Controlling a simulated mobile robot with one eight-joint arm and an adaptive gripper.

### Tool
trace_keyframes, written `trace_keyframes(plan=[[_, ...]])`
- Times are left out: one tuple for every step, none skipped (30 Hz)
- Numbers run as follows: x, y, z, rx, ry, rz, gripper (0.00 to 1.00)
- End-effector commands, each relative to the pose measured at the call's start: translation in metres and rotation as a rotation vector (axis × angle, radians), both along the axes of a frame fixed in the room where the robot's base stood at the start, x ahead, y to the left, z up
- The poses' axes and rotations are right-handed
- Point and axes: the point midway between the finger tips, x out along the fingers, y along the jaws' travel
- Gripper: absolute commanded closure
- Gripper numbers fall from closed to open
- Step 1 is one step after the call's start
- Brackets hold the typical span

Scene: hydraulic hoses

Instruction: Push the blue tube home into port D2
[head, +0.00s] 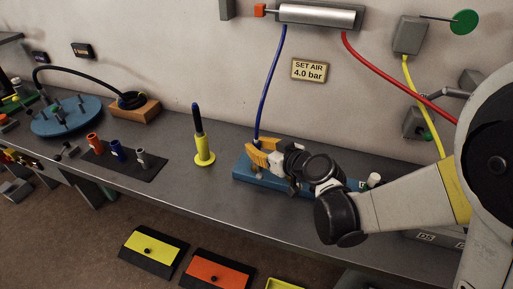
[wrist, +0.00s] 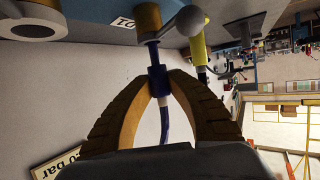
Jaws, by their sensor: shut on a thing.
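The blue tube (head: 266,90) hangs from the silver cylinder (head: 318,14) on the wall down to the blue block (head: 243,168) on the bench. My gripper (head: 260,150) is at its lower end with yellow fingers. In the wrist view my gripper (wrist: 157,88) is shut on the tube's dark blue end collar (wrist: 157,78). A narrower blue stem runs from the collar to a brass-coloured port (wrist: 148,20), roughly in line with it. How deep the stem sits is hidden. A label beside the port (wrist: 123,22) appears upside down and its number is hard to read.
A yellow stand with a dark rod (head: 201,145) is left of the block. A red hose (head: 385,75) and a yellow hose (head: 420,100) hang at right. The bench front between the stand and block is clear.

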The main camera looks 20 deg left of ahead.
Motion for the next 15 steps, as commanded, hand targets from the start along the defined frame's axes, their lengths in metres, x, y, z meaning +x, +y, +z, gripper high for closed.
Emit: trace_keyframes(plan=[[0.0,0.0,0.011,0.0,0.0,0.0,1.0],[0.0,0.0,0.017,0.0,0.0,0.0,1.0],[0.0,0.0,0.024,0.0,0.0,0.0,1.0],[0.0,0.0,0.031,0.0,0.0,0.001,1.0],[0.0,-0.002,0.035,0.0,0.0,-0.001,1.0],[0.003,-0.013,0.038,-0.001,0.001,-0.005,1.0],[0.003,-0.019,0.041,0.0,0.001,-0.004,1.0],[0.004,-0.025,0.045,0.001,0.001,-0.006,1.0],[0.005,-0.034,0.05,0.0,0.0,-0.005,1.0],[0.006,-0.04,0.054,0.001,0.002,-0.006,1.0],[0.007,-0.047,0.058,0.0,0.0,-0.005,1.0],[0.008,-0.056,0.063,0.001,0.001,-0.006,1.0],[0.009,-0.062,0.067,0.001,0.001,-0.006,1.0],[0.01,-0.069,0.071,0.0,0.001,-0.006,1.0],[0.011,-0.077,0.076,0.0,0.0,-0.005,1.0]])
